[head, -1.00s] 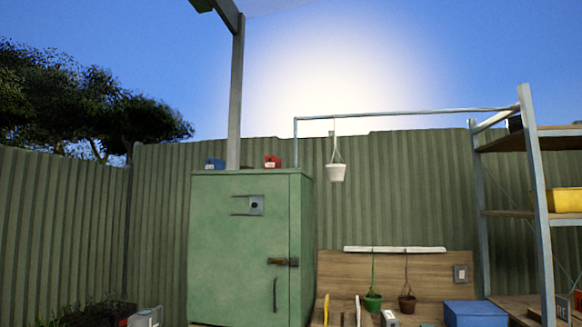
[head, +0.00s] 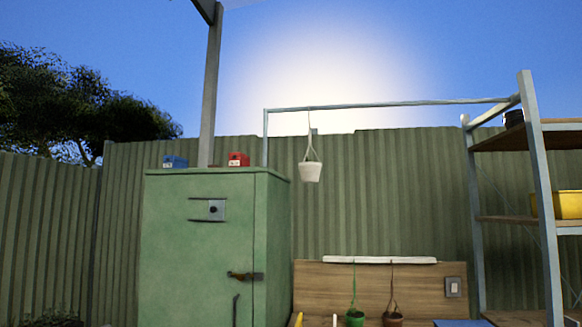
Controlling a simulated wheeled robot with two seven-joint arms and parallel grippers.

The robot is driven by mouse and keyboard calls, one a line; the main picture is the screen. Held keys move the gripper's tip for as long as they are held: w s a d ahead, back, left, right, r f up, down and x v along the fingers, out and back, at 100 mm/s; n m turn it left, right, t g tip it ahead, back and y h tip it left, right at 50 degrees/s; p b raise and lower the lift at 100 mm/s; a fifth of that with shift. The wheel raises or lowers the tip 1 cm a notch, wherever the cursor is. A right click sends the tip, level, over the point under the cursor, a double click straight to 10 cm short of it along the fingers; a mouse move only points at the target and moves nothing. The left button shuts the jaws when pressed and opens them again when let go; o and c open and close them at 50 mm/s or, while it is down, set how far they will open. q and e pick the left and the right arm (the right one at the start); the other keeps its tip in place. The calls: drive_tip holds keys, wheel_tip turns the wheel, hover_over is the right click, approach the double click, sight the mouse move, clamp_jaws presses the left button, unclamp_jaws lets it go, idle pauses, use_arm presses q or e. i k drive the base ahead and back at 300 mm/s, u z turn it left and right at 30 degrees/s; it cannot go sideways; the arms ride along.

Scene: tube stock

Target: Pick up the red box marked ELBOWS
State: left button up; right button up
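A small red box (head: 238,159) with a white label stands on top of the tall green cabinet (head: 200,255), near its back right. The label's words are too small to read, so I cannot tell if it says ELBOWS. A small blue box (head: 175,162) with a white label stands to its left on the same top, apart from it. A grey post rises between the two boxes. Neither of my grippers shows in the head view.
A metal shelf unit (head: 540,190) with a yellow bin (head: 566,204) stands at the right. Below the rail is a wooden backboard (head: 375,280) with hanging green and brown pots. A corrugated fence closes the back.

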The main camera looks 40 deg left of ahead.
sight(235, 159)
drive_tip(key=z, duration=0.05)
drive_tip(key=i, duration=0.85)
drive_tip(key=u, duration=1)
drive_tip(key=i, duration=0.55)
drive_tip(key=u, duration=0.65)
